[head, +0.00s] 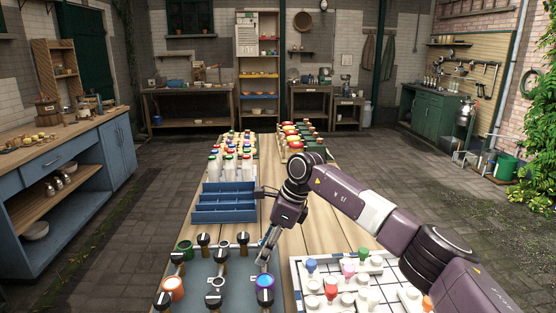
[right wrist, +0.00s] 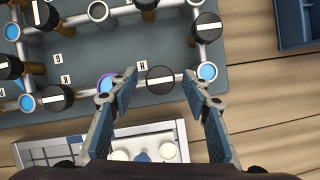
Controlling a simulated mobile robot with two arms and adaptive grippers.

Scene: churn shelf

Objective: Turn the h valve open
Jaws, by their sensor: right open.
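The h valve (right wrist: 160,80) is a round black knob with a white bar, beside a tile marked H (right wrist: 142,65) in the right wrist view. Its white bar lies roughly along the light pipe under it. My right gripper (right wrist: 161,88) is open and empty, with one finger on each side of the knob and visible gaps to both. In the head view my right gripper (head: 265,248) points down over the right edge of the grey valve board (head: 233,262) and mostly hides the h valve. My left gripper is not in view.
Several other black knobs stand on the board. A white grid tray with colored pegs (head: 297,273) lies right of the board. A blue rack (head: 222,213) and bottles stand behind it.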

